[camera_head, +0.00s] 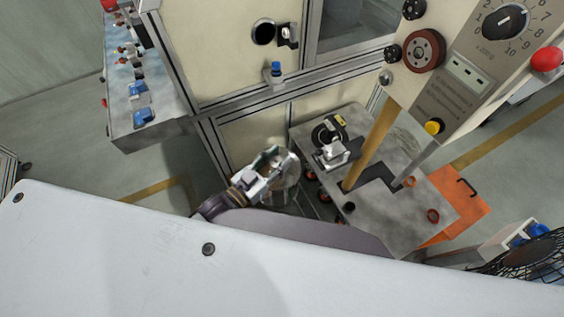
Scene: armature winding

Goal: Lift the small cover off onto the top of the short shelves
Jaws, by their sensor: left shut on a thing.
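My left gripper (262,183) is near the middle of the head view, beside the left edge of the grey machine table. It is shut on a pale round piece, which looks like the small cover (291,172), held at its far side. The cover is partly hidden by the fingers, and its exact outline is hard to tell. My right gripper is not in view. I cannot make out the short shelves for certain.
A control panel (470,75) with a dial rises at right. A long bench (152,131) with blue parts stands at left. A white surface (110,250) fills the bottom.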

